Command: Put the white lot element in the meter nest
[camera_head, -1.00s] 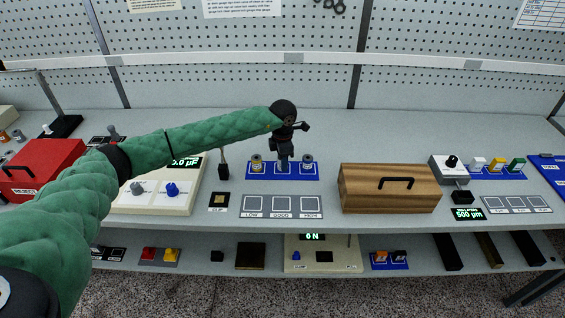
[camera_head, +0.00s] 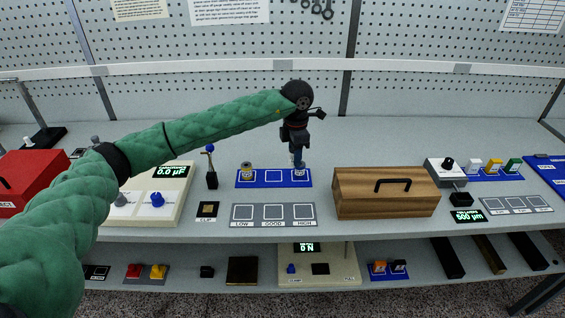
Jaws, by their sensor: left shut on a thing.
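My left gripper (camera_head: 299,148) points down at the right end of a small blue tray (camera_head: 262,185). It is shut on a pale lot element (camera_head: 299,172) there, mostly hidden by the fingers; I cannot tell whether it is clear of the tray. Another lot element (camera_head: 247,172), with a tan band, stands upright at the tray's left end. The tray's middle is bare. The cream meter (camera_head: 172,190) is left of the tray, reads 0.0 µF and is partly hidden by my left arm. I cannot make out its nest. My right gripper is not in view.
A LOW, GOOD, HIGH plate (camera_head: 273,215) lies in front of the tray. A wooden box (camera_head: 385,195) stands to its right. A black post with a blue ball (camera_head: 211,170) stands between meter and tray. A red box (camera_head: 32,180) is at far left.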

